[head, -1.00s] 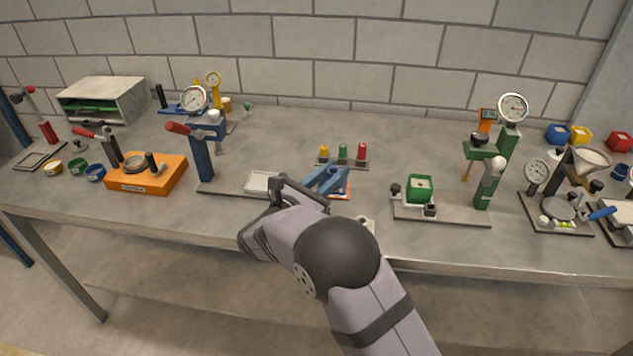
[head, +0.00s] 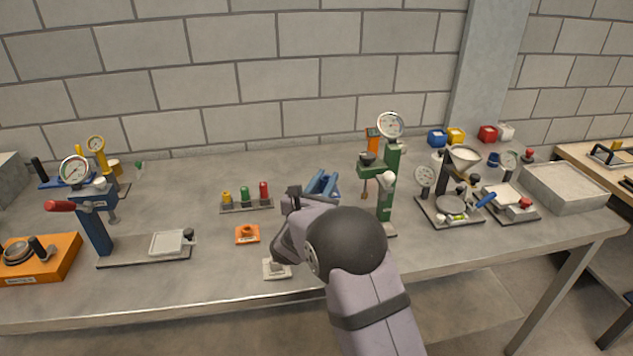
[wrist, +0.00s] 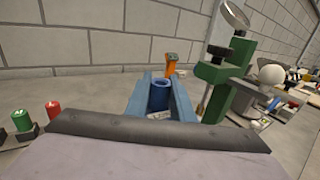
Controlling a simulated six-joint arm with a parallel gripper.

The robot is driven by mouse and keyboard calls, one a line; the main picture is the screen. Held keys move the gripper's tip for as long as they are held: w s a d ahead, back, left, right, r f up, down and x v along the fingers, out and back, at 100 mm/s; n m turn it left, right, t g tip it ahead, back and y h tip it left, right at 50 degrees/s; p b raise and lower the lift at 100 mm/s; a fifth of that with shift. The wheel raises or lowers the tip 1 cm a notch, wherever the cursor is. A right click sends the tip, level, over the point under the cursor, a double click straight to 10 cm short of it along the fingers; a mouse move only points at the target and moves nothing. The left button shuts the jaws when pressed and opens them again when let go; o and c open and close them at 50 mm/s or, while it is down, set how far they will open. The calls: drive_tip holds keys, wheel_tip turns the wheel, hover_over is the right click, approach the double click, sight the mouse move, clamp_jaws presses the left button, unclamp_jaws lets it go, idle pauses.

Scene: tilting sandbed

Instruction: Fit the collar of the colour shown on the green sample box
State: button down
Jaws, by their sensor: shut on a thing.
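My gripper (head: 322,184) is in the middle of the head view, partly behind my own wrist. In the wrist view its two blue fingers are shut on a blue hollow cylinder (wrist: 160,94), apparently a collar, held upright with its open top showing. The green press stand (head: 391,180) with a round dial is just right of the gripper; it also stands close on the right in the wrist view (wrist: 229,66). The green sample box is not visible now; my arm covers that area in the head view. The colour shown on it cannot be read.
A rack (head: 247,206) with yellow, green and red pieces stands left of the gripper. A small orange block (head: 247,234) and a white block (head: 277,269) lie nearer the front edge. A blue lever press (head: 94,220) is far left; a weighing-type station (head: 450,206) is right.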

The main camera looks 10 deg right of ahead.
drive_tip(key=shift+f, duration=0.15)
drive_tip(key=shift+f+b, duration=0.85)
drive_tip(key=shift+f, duration=1.1)
drive_tip(key=shift+f+b, duration=0.55)
drive_tip(key=shift+b, duration=0.55)
idle(0.5)
drive_tip(key=c, duration=1.5)
unclamp_jaws()
drive_tip(key=shift+o, duration=0.2)
drive_tip(key=shift+s, duration=0.1)
